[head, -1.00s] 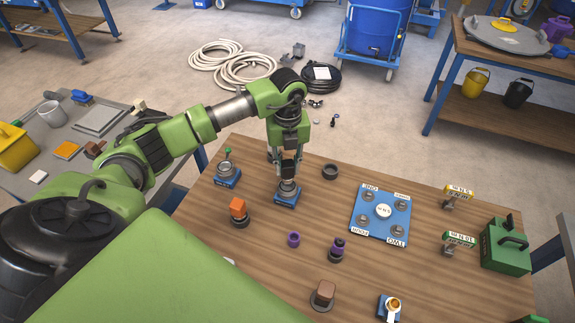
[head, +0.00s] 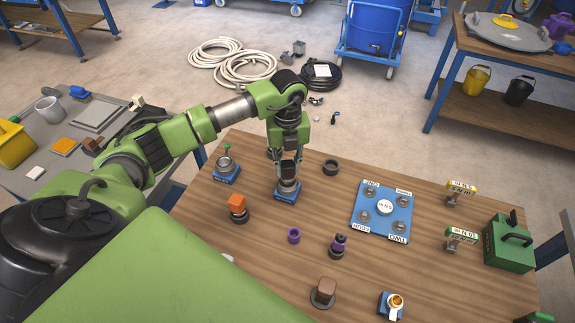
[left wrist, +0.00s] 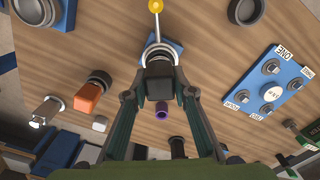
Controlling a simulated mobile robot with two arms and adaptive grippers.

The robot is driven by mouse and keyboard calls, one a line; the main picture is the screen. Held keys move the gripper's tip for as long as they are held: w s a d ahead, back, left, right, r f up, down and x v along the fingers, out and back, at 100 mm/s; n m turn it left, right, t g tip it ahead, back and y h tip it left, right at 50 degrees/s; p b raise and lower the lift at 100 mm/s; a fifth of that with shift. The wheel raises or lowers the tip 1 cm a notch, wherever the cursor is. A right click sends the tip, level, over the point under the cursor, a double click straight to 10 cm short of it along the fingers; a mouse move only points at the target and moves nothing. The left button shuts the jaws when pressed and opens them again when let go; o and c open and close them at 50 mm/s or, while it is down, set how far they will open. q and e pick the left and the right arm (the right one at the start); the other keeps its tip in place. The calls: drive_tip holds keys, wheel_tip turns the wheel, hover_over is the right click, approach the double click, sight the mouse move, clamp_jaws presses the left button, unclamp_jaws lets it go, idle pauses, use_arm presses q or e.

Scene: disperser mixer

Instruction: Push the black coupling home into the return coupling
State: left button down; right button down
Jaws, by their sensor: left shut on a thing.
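My left gripper (head: 288,178) points down over a blue base block (head: 287,194) near the table's far edge. In the left wrist view its two fingers (left wrist: 158,95) are shut on the black coupling (left wrist: 158,78). A grey metal ring, the return coupling (left wrist: 160,50), shows directly beyond the black coupling, on the blue base, with a yellow-knobbed rod (left wrist: 155,6) standing out. The black coupling is in line with the ring and looks to be against it; how deep it sits is hidden. My right gripper is not in view.
A second blue base with a green-knobbed fitting (head: 226,170) stands to the left. A dark ring (head: 331,167) is to the right, an orange block (head: 237,203) and purple ring (head: 294,235) nearer. A blue panel (head: 372,196) with several studs and a green box (head: 508,243) are further right.

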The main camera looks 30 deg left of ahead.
use_arm(q)
drive_tip(key=shift+f+b, duration=0.6)
drive_tip(key=shift+f, duration=0.3)
drive_tip(key=c, duration=1.6)
unclamp_jaws()
drive_tip(key=shift+r, duration=0.15)
wheel_tip(320, 180, up, 12)
drive_tip(key=shift+f, duration=0.1)
